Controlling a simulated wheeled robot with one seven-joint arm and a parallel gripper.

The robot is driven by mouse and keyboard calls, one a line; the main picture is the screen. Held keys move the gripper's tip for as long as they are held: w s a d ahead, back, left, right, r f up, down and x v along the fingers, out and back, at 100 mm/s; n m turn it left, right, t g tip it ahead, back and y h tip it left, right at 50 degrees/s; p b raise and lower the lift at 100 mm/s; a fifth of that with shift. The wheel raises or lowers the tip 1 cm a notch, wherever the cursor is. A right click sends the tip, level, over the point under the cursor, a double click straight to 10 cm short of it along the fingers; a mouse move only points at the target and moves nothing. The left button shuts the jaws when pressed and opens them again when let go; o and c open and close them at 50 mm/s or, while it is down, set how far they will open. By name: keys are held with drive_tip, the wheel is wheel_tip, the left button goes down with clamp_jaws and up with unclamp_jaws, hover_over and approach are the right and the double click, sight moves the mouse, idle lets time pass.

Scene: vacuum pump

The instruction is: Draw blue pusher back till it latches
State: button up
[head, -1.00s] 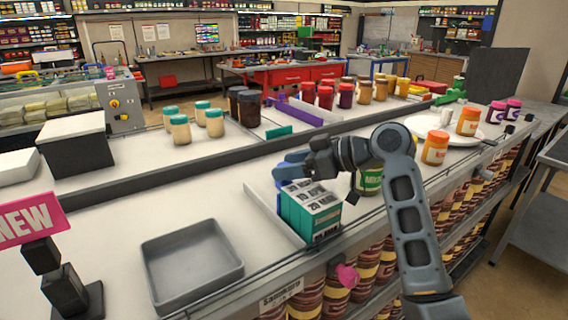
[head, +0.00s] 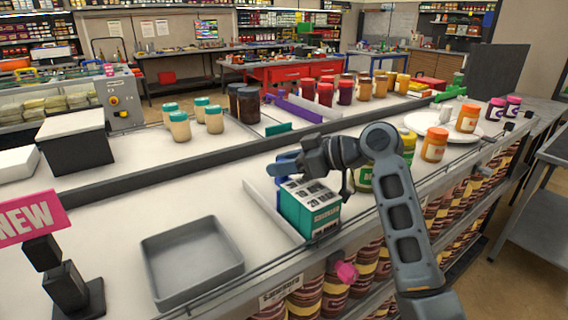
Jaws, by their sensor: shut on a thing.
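The blue pusher (head: 284,183) shows in part behind a row of teal-and-white cartons (head: 309,211), in a lane on the white shelf. My gripper (head: 284,168) is at the back end of that row, shut on the blue pusher. The gripper and the cartons hide much of the pusher, so I cannot see its latch. The cartons stand close together at the shelf's front edge.
A low white divider (head: 271,210) borders the lane on the left. A grey tray (head: 192,262) lies further left. Jars with green labels (head: 364,181) stand right of the cartons, partly behind my arm. A dark rail (head: 150,177) runs behind.

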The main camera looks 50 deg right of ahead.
clamp_jaws()
drive_tip(key=w, duration=0.2)
drive_tip(key=w+d+b, duration=0.1)
drive_tip(key=w, duration=0.1)
drive_tip(key=shift+w+d, duration=0.15)
drive_tip(key=shift+w, duration=0.05)
drive_tip(key=o, duration=1)
unclamp_jaws()
drive_tip(key=shift+c, duration=0.2)
drive_tip(key=b+v, duration=0.1)
drive_tip(key=v, duration=0.6)
drive_tip(key=shift+s+r, duration=0.15)
drive_tip(key=shift+s, duration=0.25)
